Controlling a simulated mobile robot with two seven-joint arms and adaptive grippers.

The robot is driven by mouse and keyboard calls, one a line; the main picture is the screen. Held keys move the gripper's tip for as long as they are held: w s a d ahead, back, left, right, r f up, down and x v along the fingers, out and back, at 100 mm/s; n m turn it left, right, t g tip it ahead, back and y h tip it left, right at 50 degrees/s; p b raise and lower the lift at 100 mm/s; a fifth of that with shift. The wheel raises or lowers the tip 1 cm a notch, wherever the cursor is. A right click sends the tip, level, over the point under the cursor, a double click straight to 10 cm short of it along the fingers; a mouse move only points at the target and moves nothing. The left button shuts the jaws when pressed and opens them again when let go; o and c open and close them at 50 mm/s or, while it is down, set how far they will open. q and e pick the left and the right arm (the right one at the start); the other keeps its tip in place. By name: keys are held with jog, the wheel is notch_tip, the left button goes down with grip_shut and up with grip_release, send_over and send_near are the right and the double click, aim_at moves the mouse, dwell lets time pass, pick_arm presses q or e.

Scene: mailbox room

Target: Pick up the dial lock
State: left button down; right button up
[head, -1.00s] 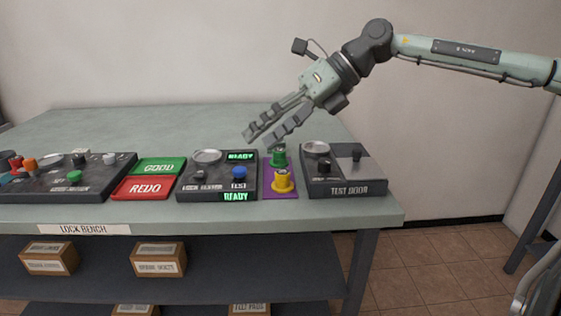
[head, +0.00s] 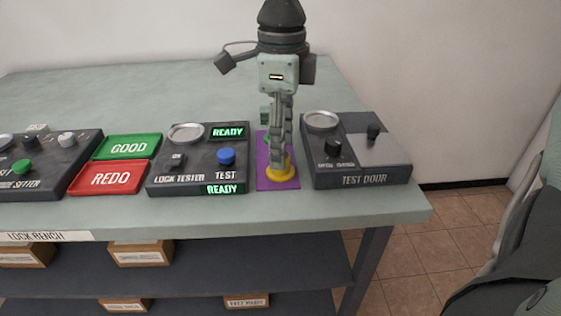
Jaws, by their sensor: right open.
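Two small round lock-like pieces, one yellow and one green, stand on a purple mat (head: 262,180). I cannot tell by a label which is the dial lock. The yellow piece (head: 280,174) is at the mat's front, its upper part hidden by my fingers. The green piece (head: 267,138) is behind, mostly covered by the gripper. My right gripper (head: 281,158) points down, open, with its fingertips at the top of the yellow piece; whether they touch it is not clear. My left gripper is not in view.
The lock tester (head: 202,181) stands left of the mat, the test door box (head: 372,175) close on its right. Green GOOD (head: 128,147) and red REDO (head: 108,178) trays lie further left. The bench's back (head: 150,85) is clear.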

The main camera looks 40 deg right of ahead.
notch_tip(320, 180, down, 3)
jog(key=shift+w+f, duration=0.15)
jog(key=shift+f, duration=0.05)
grip_shut()
dwell(0.3)
